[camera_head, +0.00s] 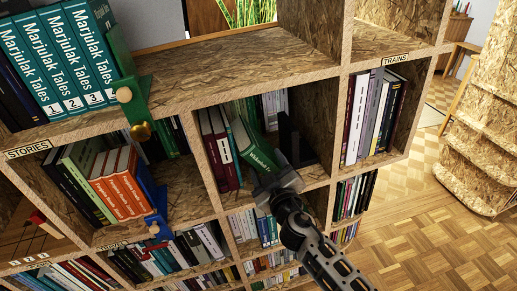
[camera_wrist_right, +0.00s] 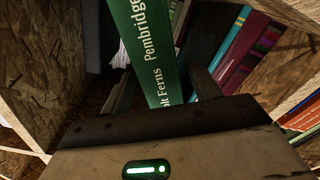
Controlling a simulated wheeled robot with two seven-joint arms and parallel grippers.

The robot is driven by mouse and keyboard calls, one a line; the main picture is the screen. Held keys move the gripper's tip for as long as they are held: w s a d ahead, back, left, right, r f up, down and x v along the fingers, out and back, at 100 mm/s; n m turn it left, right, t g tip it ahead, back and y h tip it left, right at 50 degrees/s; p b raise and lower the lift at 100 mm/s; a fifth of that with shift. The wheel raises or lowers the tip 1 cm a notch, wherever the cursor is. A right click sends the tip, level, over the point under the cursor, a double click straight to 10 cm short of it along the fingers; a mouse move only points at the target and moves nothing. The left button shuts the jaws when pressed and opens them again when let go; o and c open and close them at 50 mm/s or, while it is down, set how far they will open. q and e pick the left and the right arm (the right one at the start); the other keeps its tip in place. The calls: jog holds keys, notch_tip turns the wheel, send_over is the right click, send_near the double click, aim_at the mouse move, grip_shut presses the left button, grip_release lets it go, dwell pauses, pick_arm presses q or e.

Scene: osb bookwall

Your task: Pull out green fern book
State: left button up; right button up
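The green fern book (camera_head: 252,148) leans tilted in the middle compartment, its lower spine toward me. In the right wrist view, the green book (camera_wrist_right: 155,50) shows white spine lettering with "Pembridge" and "Ferns". My right gripper (camera_head: 271,178) is at the compartment's front, by the lower end of the book. In the wrist view its two dark fingers stand on either side of the spine, with visible gaps, so it looks open. How deep the fingers reach along the covers is hidden. My left gripper is not in view.
Dark red and other books (camera_head: 216,150) stand left of the green book. A dark upright piece (camera_head: 289,135) stands to its right. The OSB shelf (camera_head: 235,62) frames the compartment closely. Books under the TRAINS label (camera_head: 370,115) fill the right compartment. Open parquet floor (camera_head: 425,235) lies right.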

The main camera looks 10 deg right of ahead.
jog(key=shift+f, duration=0.25)
jog(key=shift+c, duration=0.6)
jog(key=shift+w+r+b, duration=0.1)
jog(key=shift+w+b, duration=0.3)
jog(key=shift+w, duration=0.6)
jog(key=c, duration=1.2)
jog(key=shift+a+r, duration=0.1)
jog(key=shift+r, duration=0.15)
grip_shut()
jog(key=shift+r, duration=0.1)
